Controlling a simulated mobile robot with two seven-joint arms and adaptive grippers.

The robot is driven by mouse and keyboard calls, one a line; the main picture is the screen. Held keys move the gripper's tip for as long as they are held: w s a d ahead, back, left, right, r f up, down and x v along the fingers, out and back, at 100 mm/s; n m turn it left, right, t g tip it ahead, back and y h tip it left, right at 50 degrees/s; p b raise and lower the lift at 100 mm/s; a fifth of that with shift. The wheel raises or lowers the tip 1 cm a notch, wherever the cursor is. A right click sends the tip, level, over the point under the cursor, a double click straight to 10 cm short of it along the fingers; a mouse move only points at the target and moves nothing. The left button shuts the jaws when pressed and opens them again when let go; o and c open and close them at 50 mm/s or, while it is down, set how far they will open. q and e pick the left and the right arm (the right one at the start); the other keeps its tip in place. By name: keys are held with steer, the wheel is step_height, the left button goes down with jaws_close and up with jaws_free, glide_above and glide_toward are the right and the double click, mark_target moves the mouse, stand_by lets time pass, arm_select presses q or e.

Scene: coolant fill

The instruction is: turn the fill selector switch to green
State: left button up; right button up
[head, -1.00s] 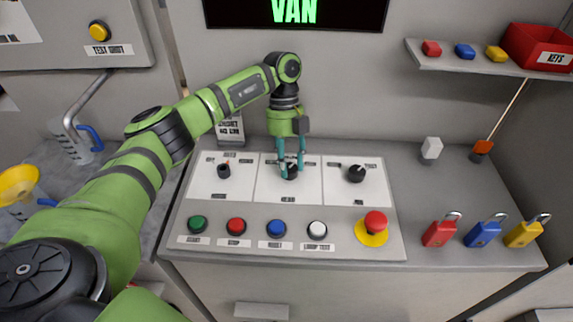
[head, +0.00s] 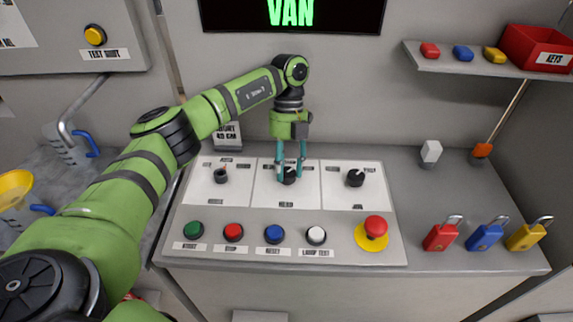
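Three black rotary switches sit on white plates on the sloped console. They are a left switch (head: 221,176), a middle switch (head: 289,177) and a right switch (head: 356,178). The plate labels are too blurred to tell surely which is the fill selector. My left gripper (head: 291,176) points down at the middle switch, its teal fingers on either side of the knob. I cannot tell whether the fingers press on it. The fingers partly hide this knob, so its pointer direction is unclear. My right gripper is not in view.
Green (head: 194,229), red (head: 234,232), blue (head: 274,234) and white (head: 316,236) buttons line the console front. A red emergency button (head: 375,227) stands to their right. Padlocks, including a blue one (head: 486,236), stand farther right. A shelf (head: 470,68) hangs above.

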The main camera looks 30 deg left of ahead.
mark_target(289, 172)
arm_select(q)
steer(key=o, duration=0.4)
steer(key=shift+s+d, duration=0.2)
steer(key=shift+d, duration=0.1)
steer(key=shift+c, duration=0.2)
steer(key=shift+s+d+r, duration=0.1)
steer(key=shift+a+r, duration=0.2)
steer(key=shift+r, duration=0.2)
step_height(289, 172, up, 9)
steer(key=shift+d, duration=0.2)
steer(key=shift+r, duration=0.15)
